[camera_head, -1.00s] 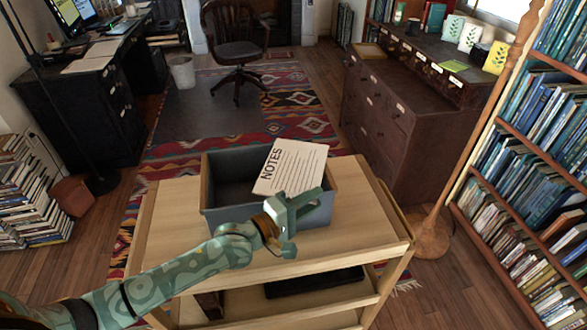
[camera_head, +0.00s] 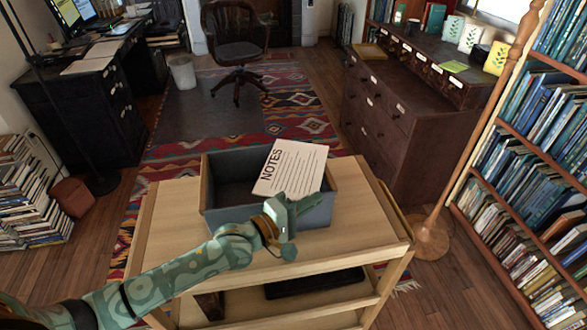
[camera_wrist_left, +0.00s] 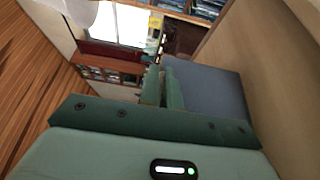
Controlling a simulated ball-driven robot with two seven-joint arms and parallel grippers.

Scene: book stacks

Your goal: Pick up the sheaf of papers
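The sheaf of papers (camera_head: 291,167) is a white sheet marked NOTES. It rests tilted in the blue-grey box (camera_head: 222,216), its top rising above the far rim. My left gripper (camera_head: 308,202) is at the box's front right, in front of the wall and close to the sheaf's lower right corner. Its fingers also show in the left wrist view (camera_wrist_left: 163,88), close together. I see no paper between them there, and contact with the sheaf cannot be made out. The box's grey side seems to show beside the fingers in that view. My right gripper is not in view.
The box stands on a light wooden cart (camera_head: 365,215) with lower shelves. A dark dresser (camera_head: 390,120) is behind right, a full bookcase (camera_head: 530,170) at far right, and a lamp base (camera_head: 432,240) beside the cart. The cart's top is clear around the box.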

